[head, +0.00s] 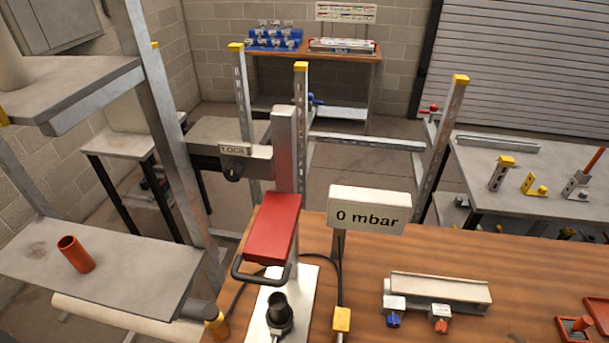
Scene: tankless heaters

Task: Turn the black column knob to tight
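A metal column (285,135) rises from a pale base plate (305,300) on the wooden bench. A grey horizontal block (262,168) meets the column on its left side. A small black knob (233,173) is on the front of that block, below a small sign (235,150) whose lettering is too small to read surely. A larger black part (279,314) stands upright on the base plate. A red block (272,228) with a dark bar handle (262,279) is in front of the column. Neither of my grippers is in view.
A display (368,210) reading "0 mbar" stands right of the column. A grey rail with blue and orange valves (437,292) lies on the wooden bench (460,250). A shelf with an orange cup (76,254) is at left. An upright metal post (165,120) stands left of the knob.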

